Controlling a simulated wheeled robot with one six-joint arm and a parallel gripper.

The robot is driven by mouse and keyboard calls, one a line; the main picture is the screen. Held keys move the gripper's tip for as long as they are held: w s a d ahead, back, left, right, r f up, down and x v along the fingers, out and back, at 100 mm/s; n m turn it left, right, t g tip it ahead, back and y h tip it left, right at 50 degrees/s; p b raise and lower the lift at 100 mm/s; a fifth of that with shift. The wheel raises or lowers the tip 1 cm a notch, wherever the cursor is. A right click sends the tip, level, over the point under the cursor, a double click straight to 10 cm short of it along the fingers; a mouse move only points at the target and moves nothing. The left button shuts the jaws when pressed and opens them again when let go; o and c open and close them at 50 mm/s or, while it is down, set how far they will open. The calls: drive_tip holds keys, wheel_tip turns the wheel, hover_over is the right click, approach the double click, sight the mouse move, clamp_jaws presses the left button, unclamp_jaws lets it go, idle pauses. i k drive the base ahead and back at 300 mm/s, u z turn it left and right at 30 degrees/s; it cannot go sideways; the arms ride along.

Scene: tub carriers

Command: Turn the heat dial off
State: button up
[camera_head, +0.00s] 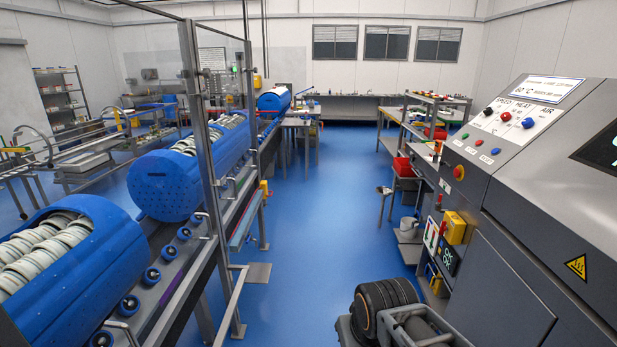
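The heat dial (506,116) is a small red knob, the middle one of three on the white label strip of the grey machine's sloped panel at the right. The strip reads SPEED, HEAT, AIR. A black knob (488,111) sits to its left and a blue knob (528,123) to its right. The heat dial's pointer is too small to read. My gripper is not in view, and nothing touches the dials.
The grey machine (500,280) fills the right side. A red stop button (459,172) sits below the dials. A dark ribbed round body (385,298) stands at the bottom edge. Blue tubs (165,185) line the left behind a post. The blue floor (320,220) between is clear.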

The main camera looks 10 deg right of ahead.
sight(506, 116)
drive_tip(key=z, duration=0.4)
drive_tip(key=i, duration=2.25)
drive_tip(key=z, duration=0.65)
